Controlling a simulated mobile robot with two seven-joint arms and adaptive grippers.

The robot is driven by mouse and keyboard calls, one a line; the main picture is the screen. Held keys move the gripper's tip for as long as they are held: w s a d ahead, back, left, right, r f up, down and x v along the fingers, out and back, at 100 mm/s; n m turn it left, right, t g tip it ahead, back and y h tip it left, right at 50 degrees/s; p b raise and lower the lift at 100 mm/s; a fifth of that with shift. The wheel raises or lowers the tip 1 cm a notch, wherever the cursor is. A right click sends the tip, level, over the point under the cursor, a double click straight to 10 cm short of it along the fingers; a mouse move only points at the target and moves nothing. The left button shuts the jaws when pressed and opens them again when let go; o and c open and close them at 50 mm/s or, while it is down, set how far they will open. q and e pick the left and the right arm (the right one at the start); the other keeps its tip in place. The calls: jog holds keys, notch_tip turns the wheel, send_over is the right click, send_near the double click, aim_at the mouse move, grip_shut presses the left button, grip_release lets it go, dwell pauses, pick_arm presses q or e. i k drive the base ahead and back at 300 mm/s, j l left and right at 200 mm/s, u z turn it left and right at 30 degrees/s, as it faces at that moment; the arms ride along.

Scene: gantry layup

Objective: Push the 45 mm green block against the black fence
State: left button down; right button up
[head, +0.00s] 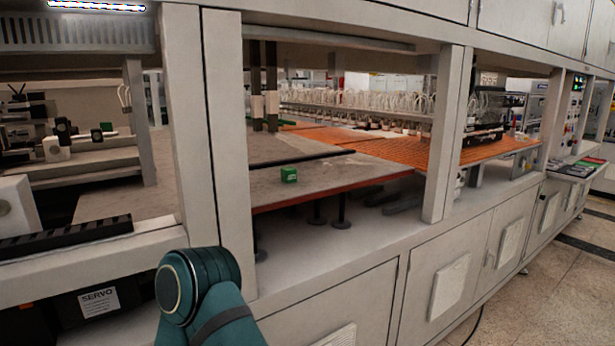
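The green block (289,174) sits on the grey tabletop (330,177) inside the machine bay, with a small light label on its front face. The black fence (300,159) is a long low bar lying across the tabletop behind the block. A strip of bare tabletop shows between block and fence, so they look apart. One of my arms shows as a teal joint at the bottom, left of centre. Neither gripper is in view.
A pale upright post (228,150) stands left of the block, and another post (447,135) stands to the right. An orange perforated surface (400,150) lies beyond the fence. A pale front ledge (350,235) runs below the tabletop.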

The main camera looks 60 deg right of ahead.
aim_at(288, 174)
jog(key=z, duration=1.85)
jog(key=i+l+u, duration=0.1)
jog(key=i+l, duration=0.4)
jog(key=l, duration=0.2)
jog(key=i+l+u, duration=0.15)
jog(key=i+l, duration=0.1)
jog(key=l, duration=0.1)
